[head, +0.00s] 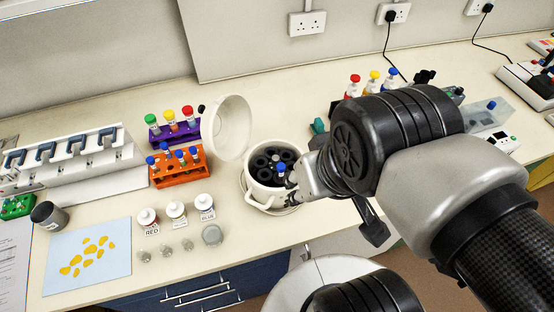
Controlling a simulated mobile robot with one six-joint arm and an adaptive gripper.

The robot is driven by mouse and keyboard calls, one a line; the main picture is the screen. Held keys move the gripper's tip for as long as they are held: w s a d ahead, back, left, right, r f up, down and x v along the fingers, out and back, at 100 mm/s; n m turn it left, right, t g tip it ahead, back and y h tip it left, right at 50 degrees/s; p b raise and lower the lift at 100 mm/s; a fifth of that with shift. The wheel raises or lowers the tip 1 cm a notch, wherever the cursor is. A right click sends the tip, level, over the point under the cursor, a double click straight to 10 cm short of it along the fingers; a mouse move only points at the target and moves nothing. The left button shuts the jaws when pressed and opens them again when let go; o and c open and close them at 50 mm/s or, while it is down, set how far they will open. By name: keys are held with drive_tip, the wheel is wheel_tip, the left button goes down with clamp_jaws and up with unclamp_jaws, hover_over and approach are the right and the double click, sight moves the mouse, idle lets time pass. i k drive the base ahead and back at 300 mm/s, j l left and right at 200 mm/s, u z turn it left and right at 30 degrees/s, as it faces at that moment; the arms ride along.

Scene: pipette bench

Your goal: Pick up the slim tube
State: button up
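A slim tube with a blue cap (281,168) stands upright at the right side of the open white centrifuge (256,196), over its dark rotor. My gripper (288,184) reaches in from the right, with its fingertips at this tube. The fingers are small and partly hidden by my wrist, so whether they are closed on the tube does not show. More slim tubes with blue caps (194,151) stand in an orange rack (180,177) left of the centrifuge.
The centrifuge's white lid (228,128) stands open at its back left. A purple rack (160,137) with colour-capped tubes is behind the orange rack. Labelled bottles (177,211) stand at the front, near a blue sheet (88,283).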

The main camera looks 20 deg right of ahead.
sight(150, 160)
drive_tip(key=j+u, duration=0.35)
drive_tip(key=j, duration=0.2)
drive_tip(key=i+j+u, duration=0.2)
drive_tip(key=j+u, duration=0.2)
drive_tip(key=j, duration=0.15)
